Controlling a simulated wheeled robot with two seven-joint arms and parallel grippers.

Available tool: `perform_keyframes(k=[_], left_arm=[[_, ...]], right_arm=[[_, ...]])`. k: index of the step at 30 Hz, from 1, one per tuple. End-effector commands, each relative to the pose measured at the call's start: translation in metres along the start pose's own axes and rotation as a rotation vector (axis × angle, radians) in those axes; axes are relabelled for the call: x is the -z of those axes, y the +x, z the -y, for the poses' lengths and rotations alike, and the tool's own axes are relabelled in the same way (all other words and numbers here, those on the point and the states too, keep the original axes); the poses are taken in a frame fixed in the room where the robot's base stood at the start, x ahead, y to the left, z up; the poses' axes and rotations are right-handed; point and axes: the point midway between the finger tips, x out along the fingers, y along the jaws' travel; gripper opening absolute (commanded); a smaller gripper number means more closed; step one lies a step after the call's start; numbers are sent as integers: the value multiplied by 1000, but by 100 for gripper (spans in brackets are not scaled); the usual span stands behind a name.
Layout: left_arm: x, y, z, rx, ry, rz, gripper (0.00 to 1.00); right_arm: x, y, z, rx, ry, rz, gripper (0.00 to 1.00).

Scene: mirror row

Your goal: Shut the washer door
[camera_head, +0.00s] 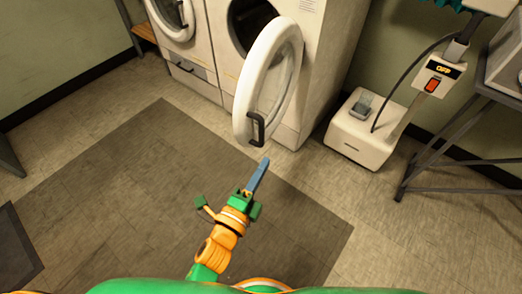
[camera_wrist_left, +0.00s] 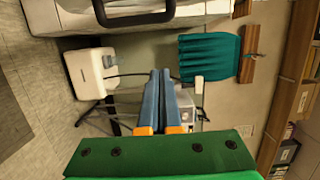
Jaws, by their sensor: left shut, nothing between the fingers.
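The washer door (camera_head: 268,80) is a round white ring with a clear middle and a dark handle (camera_head: 257,130). It stands open, swung out from the washer (camera_head: 315,60), whose dark drum opening (camera_head: 248,22) shows behind it. My left gripper (camera_head: 263,164) is shut and empty, its blue fingers just below the handle and apparently apart from it. In the left wrist view, the shut fingers (camera_wrist_left: 163,80) point ahead, and part of the white door with its dark handle (camera_wrist_left: 135,14) crosses the top edge. My right gripper is not in view.
A second washer (camera_head: 172,30) stands to the left. Right of the open washer are a white box-shaped unit (camera_head: 365,130) with a post and a dark metal stand (camera_head: 450,165). A dark mat (camera_head: 150,190) covers the floor. The floor around my gripper is clear.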

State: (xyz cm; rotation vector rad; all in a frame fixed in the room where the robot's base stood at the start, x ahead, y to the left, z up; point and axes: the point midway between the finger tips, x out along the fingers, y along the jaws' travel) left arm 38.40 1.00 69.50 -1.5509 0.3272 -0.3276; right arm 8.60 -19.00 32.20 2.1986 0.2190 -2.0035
Motion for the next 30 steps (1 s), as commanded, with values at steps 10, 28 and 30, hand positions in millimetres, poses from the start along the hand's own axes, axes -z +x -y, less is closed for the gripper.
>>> perform_keyframes(k=[10,28,30], left_arm=[[0,77,-1,0,-4,0,0],[-39,88,-1,-4,-7,1,0],[-39,88,-1,-4,-6,1,0]], right_arm=[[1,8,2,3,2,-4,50],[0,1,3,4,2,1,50],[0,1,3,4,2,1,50]])
